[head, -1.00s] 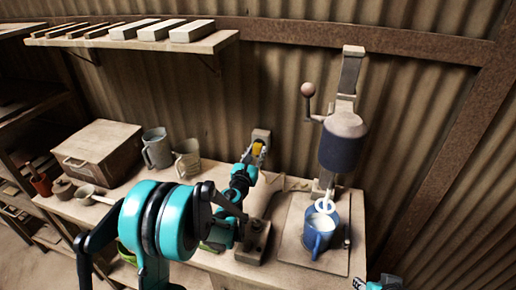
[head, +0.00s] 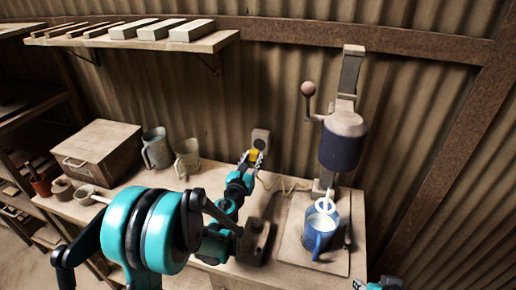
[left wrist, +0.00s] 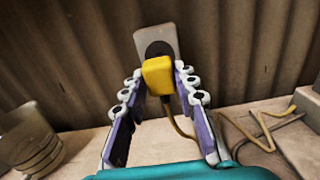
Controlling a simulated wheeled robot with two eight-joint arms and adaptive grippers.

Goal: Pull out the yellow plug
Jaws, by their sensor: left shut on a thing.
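The yellow plug (head: 254,155) is at the grey wall socket (head: 261,138) on the corrugated wall. My left gripper (head: 256,157) is shut on the plug, with a finger on each side of it. In the left wrist view the plug (left wrist: 158,75) sits between the fingertips (left wrist: 159,80), and the socket's dark round recess shows behind it on the socket plate (left wrist: 155,38). The plug appears drawn a little out from the socket, but its prongs are hidden. Part of my right gripper (head: 380,284) shows at the bottom edge; its fingers are unclear.
A yellow cord (left wrist: 245,130) runs right from the plug along the bench. A press (head: 342,140) stands on the right over a blue mug (head: 318,240). Metal mugs (head: 157,150) and a wooden box (head: 97,152) are at the left. A shelf (head: 140,42) hangs above.

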